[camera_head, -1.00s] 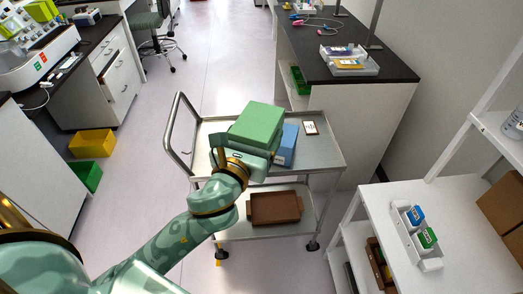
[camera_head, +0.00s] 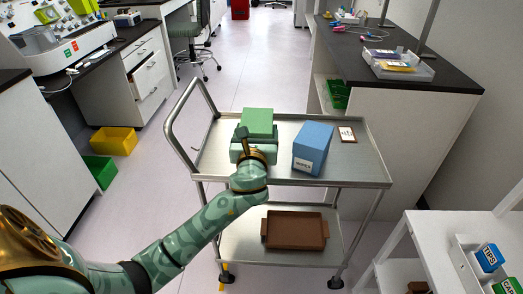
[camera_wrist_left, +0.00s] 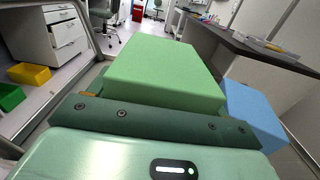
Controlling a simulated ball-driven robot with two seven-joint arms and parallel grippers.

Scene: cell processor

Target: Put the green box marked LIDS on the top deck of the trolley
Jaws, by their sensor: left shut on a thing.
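The green box (camera_head: 257,120) is at the left part of the trolley's top deck (camera_head: 350,168), level with or just above it; I cannot tell whether it touches. No marking on it is readable. My left gripper (camera_head: 254,140) is shut on the green box from the near side. In the left wrist view the green box (camera_wrist_left: 165,70) fills the middle, beyond my gripper's body (camera_wrist_left: 160,118), and the fingertips are hidden. My right gripper is not in view.
A blue box (camera_head: 312,148) with a white label stands on the deck to the right. A brown tray (camera_head: 295,230) is on the lower shelf. The trolley's handle (camera_head: 178,125) rises at the left. A white shelf (camera_head: 445,235) stands at right.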

